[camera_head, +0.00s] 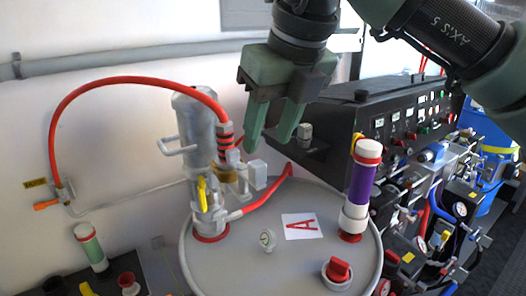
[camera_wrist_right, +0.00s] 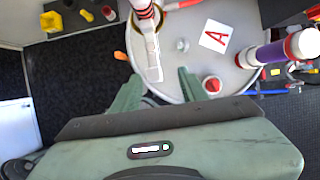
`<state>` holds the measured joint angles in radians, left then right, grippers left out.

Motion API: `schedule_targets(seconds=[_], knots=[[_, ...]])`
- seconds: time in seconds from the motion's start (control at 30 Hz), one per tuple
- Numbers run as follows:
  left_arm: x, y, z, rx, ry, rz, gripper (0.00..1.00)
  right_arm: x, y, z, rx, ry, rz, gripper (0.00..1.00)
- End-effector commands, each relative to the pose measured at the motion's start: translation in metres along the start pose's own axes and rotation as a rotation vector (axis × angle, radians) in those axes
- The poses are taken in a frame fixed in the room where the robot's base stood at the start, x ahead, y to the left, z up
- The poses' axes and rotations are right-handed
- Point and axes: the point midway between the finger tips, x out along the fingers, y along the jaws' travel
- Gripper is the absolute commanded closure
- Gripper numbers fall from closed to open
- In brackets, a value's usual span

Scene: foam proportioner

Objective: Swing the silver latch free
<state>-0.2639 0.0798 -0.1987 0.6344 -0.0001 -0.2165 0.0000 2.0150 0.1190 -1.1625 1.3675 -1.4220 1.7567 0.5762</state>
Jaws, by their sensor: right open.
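A silver upright cylinder (camera_head: 198,130) stands on the round grey drum lid (camera_head: 290,260), with a brass fitting and a yellow lever (camera_head: 202,194) low on it. A small pale silver block (camera_head: 257,174), which looks like the latch, sticks out to its right. In the right wrist view a pale silver bar (camera_wrist_right: 153,60) reaches toward the fingers; I cannot tell whether it is the same part. My right gripper (camera_head: 267,138) points down with its green fingers apart, above and slightly right of the block. My left gripper is not visible.
A red hose (camera_head: 130,80) arcs left from the cylinder. A purple-and-white cylinder (camera_head: 360,186), a red knob (camera_head: 338,270) and a card marked A (camera_head: 301,226) are on the lid. A black control panel (camera_head: 330,125) stands close behind the gripper.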

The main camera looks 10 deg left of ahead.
Motion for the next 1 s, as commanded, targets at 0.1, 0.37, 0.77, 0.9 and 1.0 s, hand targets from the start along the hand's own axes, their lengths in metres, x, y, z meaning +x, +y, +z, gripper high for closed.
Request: schedule_targets(seconds=[0.1,0.37,0.77,0.9,1.0], knots=[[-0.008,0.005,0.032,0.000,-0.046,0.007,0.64,0.019,0.001,0.000,-0.004,0.003,0.004,0.56],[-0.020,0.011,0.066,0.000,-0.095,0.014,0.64,0.056,0.002,0.000,-0.002,0.001,0.007,0.56],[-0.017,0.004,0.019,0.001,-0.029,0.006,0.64,0.067,0.003,0.000,-0.004,-0.001,0.007,0.56],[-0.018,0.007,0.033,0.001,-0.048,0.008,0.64,0.067,0.003,0.000,-0.004,-0.001,0.007,0.95],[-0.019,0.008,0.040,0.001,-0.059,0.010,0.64,0.067,0.003,0.000,-0.004,-0.001,0.008,1.00]])
